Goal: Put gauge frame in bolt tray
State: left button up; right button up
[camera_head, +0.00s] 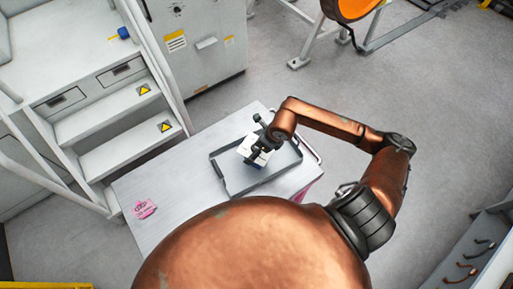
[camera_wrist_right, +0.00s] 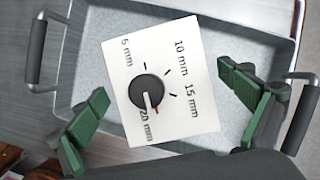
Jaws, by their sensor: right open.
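A white plate with a black dial and marks from 5 to 20 mm, which looks like the gauge frame (camera_wrist_right: 160,80), lies inside the grey bolt tray (camera_wrist_right: 76,75), tilted relative to its walls. In the head view the gauge frame (camera_head: 257,157) shows as a small white-topped block in the tray (camera_head: 224,178) on the table. My right gripper (camera_head: 257,147) is over it, partly hiding it. In the wrist view the green fingers of my right gripper (camera_wrist_right: 163,88) are spread wide, one on each side of the plate, with visible gaps. My left gripper is not in view.
The grey table (camera_head: 160,185) has free room left of the tray. A small pink item (camera_head: 145,209) lies near its left edge. The tray has a handle (camera_wrist_right: 36,50) at each end. White steps (camera_head: 125,150) and a grey cabinet (camera_head: 200,50) stand behind the table.

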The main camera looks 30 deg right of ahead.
jog(key=b+v, duration=0.1)
jog(key=v, duration=0.9)
jog(key=shift+s+d+r, duration=0.1)
jog(key=shift+r, duration=0.15)
jog(key=shift+s+r, duration=0.25)
jog(key=shift+r, duration=0.35)
